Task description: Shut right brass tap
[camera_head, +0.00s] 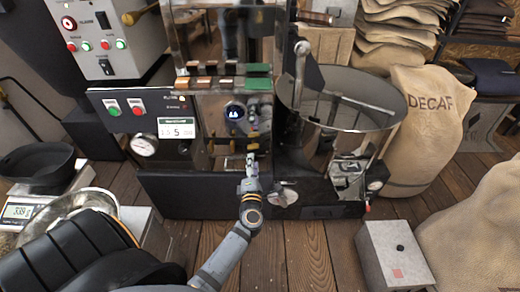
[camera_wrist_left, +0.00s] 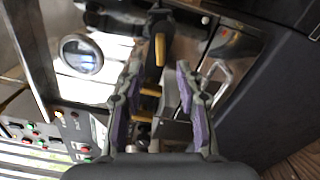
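The roaster front carries a row of small brass taps, which is small and partly hidden by my gripper in the head view. In the left wrist view, the right brass tap (camera_wrist_left: 160,48) is the topmost one, its handle lying along the picture's vertical. Below it the middle brass tap (camera_wrist_left: 150,92) and another brass tap (camera_wrist_left: 143,117) lie crosswise. My left gripper (camera_head: 250,161) is at the roaster front. In the left wrist view its fingers (camera_wrist_left: 160,72) with purple pads are spread, with the right tap just beyond the tips; contact is unclear. My right gripper is not in view.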

